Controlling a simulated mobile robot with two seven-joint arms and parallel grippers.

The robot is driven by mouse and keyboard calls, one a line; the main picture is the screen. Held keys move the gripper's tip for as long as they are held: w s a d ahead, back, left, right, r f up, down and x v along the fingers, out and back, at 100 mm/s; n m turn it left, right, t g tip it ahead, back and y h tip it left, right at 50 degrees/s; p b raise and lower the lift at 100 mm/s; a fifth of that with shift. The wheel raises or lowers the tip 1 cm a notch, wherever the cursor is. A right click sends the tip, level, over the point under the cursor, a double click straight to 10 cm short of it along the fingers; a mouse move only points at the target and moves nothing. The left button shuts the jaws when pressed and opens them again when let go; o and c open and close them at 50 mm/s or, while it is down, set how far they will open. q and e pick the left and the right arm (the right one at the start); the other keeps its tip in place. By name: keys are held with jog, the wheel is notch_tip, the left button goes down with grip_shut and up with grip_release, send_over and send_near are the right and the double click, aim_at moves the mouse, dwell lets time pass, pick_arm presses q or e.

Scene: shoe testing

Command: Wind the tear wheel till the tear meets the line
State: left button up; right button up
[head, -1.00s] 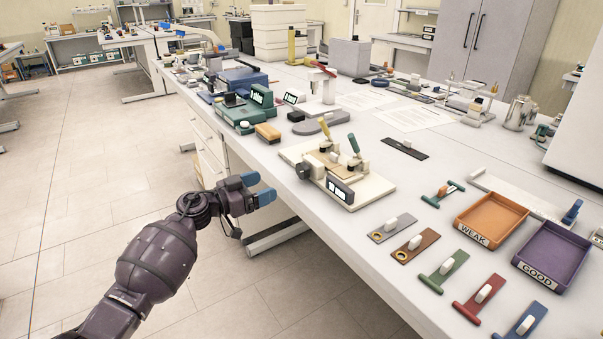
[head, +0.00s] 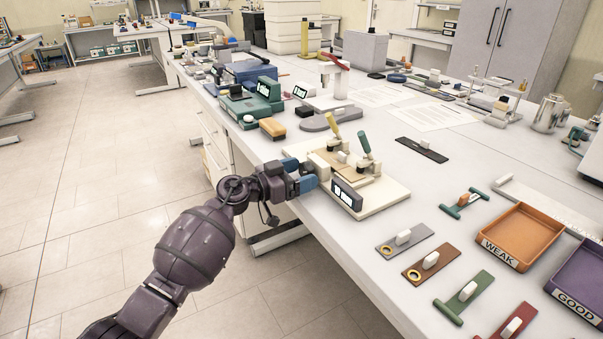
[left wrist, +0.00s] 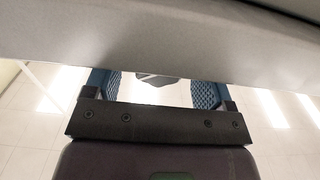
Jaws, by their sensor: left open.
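The tear tester (head: 390,203) is a cream base near the bench's front edge, with a yellow lever (head: 333,124), a green lever (head: 364,145), a tan sample (head: 338,166) and a small dark display (head: 347,195). The tear and the line are too small to make out. My left gripper (head: 302,173) is open, with blue fingertips at the tester's left side. The dark tear wheel is hidden behind it in the head view. In the left wrist view, a dark faceted part, seemingly the wheel (left wrist: 157,81), shows between the open fingers. My right gripper is out of view.
A yellow-brown block (head: 272,128) and a green device (head: 262,97) stand behind the tester. Samples with white grips, an orange WEAK tray (head: 520,237) and a purple GOOD tray (head: 585,280) lie at right. A pale edge crosses the left wrist view closely.

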pick_arm(q)
jog(key=c, duration=0.9)
jog(key=shift+r+m+p, duration=0.25)
jog(key=shift+m+p, duration=0.2)
jog(key=shift+m, duration=0.35)
jog(key=shift+f+m+p, duration=0.15)
jog(key=shift+m+p, duration=0.2)
jog(key=shift+m, duration=0.05)
jog(key=shift+f, duration=0.15)
jog(key=o, duration=0.8)
jog(key=shift+o, duration=0.5)
